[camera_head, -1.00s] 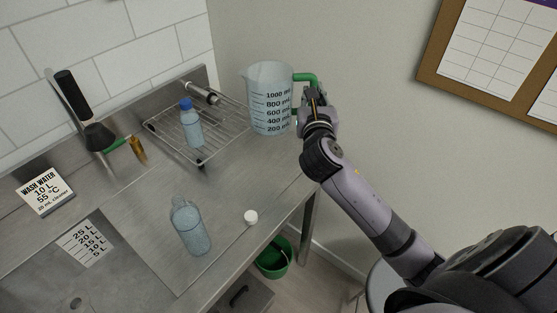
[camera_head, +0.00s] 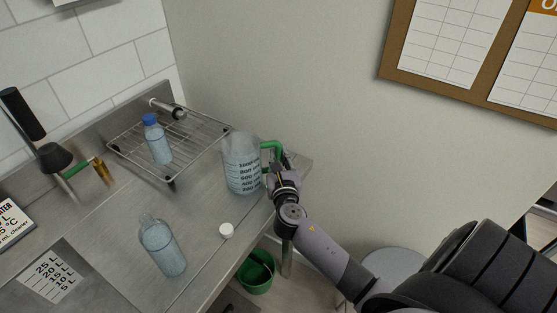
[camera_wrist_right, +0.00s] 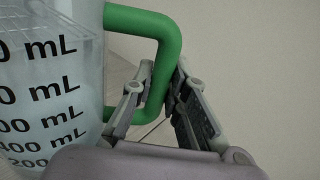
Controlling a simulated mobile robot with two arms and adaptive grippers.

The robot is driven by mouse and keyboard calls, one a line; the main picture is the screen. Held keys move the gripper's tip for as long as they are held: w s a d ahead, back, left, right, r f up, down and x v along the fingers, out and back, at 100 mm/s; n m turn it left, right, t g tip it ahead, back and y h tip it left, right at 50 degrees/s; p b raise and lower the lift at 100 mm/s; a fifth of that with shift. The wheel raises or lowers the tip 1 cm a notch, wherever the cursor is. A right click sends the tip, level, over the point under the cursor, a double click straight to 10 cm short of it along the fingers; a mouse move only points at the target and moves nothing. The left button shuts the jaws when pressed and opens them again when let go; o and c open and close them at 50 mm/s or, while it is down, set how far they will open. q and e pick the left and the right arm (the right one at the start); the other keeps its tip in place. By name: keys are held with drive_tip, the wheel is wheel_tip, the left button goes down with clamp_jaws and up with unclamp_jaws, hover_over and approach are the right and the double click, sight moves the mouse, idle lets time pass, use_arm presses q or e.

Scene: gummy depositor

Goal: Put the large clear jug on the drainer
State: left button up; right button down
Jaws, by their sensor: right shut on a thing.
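The large clear jug (camera_head: 242,168), with a green handle and black mL marks, is upright just right of the drainer, near the counter's right end. I cannot tell whether its base touches the counter. My right gripper (camera_head: 281,163) is shut on the green handle, on the jug's right side. In the right wrist view the handle (camera_wrist_right: 158,30) passes between the fingers (camera_wrist_right: 158,95), and the jug's wall (camera_wrist_right: 45,90) fills the left. The wire drainer (camera_head: 196,143) stands against the back wall. My left gripper is out of view.
A blue-capped bottle (camera_head: 158,144) stands on the drainer's left part, with a metal cylinder (camera_head: 168,108) behind it. An uncapped clear bottle (camera_head: 162,248) and a white cap (camera_head: 226,230) are on the counter in front. A green bucket (camera_head: 257,275) is below.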

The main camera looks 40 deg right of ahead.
drive_tip(key=shift+f, duration=0.25)
drive_tip(key=shift+f, duration=0.15)
drive_tip(key=c, duration=1.6)
unclamp_jaws()
drive_tip(key=shift+s+a, duration=0.2)
drive_tip(key=shift+s, duration=0.1)
drive_tip(key=b+v, duration=0.2)
drive_tip(key=v, duration=0.9)
drive_tip(key=shift+s, duration=0.25)
